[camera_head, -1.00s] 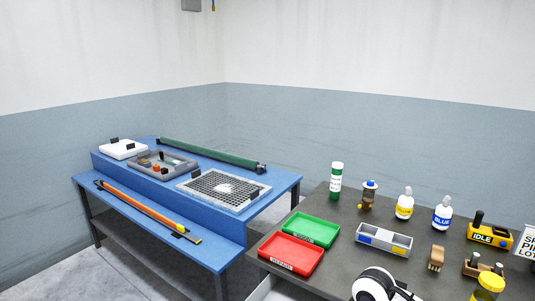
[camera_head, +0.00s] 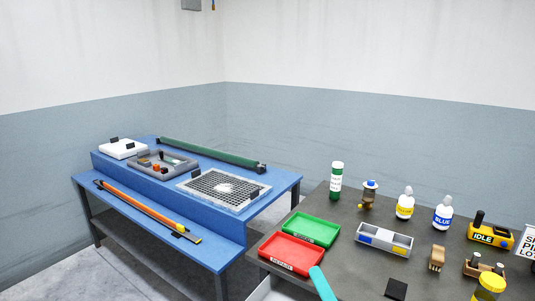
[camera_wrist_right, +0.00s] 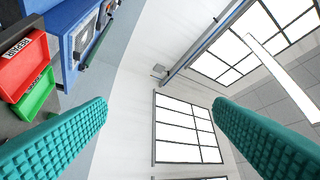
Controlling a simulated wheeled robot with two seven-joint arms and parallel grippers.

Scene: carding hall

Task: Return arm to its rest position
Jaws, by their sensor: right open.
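My right gripper (camera_head: 320,281) shows in the head view only as one teal finger at the bottom edge, in front of the red tray (camera_head: 291,254) and overlapping its near right corner. In the right wrist view, my right gripper (camera_wrist_right: 160,110) is open, with two teal ridged fingers wide apart and nothing between them. That view is turned on its side and looks at the wall, windows and ceiling, with the trays at its left edge. My left gripper is in neither view.
A dark table holds a green tray (camera_head: 310,229), a grey divided bin (camera_head: 384,239), several bottles and a yellow IDLE device (camera_head: 490,234). A black square (camera_head: 396,289) lies near the bottom edge. A blue stepped bench (camera_head: 205,248) stands left, beyond a floor gap.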

